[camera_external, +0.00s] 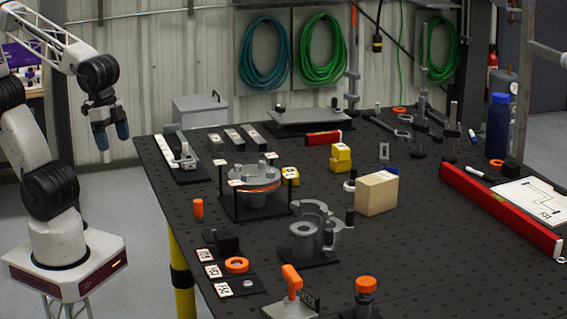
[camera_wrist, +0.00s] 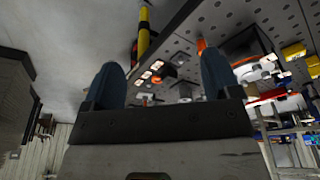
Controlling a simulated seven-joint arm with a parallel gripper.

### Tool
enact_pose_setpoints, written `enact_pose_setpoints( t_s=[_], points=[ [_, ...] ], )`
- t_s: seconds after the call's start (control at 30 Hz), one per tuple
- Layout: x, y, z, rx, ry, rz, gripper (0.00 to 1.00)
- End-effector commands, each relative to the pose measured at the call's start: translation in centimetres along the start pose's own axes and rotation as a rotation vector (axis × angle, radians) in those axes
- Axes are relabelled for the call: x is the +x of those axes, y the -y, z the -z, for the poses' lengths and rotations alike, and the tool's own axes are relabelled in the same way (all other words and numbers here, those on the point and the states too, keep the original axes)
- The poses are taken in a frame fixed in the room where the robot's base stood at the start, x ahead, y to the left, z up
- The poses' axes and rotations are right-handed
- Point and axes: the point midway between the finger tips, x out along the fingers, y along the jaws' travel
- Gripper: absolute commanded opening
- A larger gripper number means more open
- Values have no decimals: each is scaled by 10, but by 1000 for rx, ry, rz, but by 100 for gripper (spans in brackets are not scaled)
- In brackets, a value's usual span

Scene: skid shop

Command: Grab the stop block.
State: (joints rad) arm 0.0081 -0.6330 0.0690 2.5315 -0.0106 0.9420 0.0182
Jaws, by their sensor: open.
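My gripper (camera_external: 109,136) hangs left of the black perforated table (camera_external: 400,262), apart from it, with nothing between its blue fingertips. In the wrist view my gripper (camera_wrist: 160,78) shows its two blue fingers spread wide. No part is clearly labelled as the stop block. A small black block (camera_external: 227,241) on a dark plate near the table's left front edge may be it, but I cannot tell.
Near the black block lie white tag cards (camera_external: 214,271) and an orange ring (camera_external: 236,265). A flanged fixture (camera_external: 262,180), a grey clamp fixture (camera_external: 304,240), a tan box (camera_external: 376,194) and an orange-handled tool (camera_external: 291,283) stand around. A red level (camera_external: 500,209) lies right.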

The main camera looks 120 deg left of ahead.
Motion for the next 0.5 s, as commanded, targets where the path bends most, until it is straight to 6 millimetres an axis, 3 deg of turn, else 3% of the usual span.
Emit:
enact_pose_setpoints(
  t_s=[0.27,0.5],
  points=[
    [3,-1,20,43,11,-5,83],
    [13,-3,70,147,31,-20,83]
  ],
)
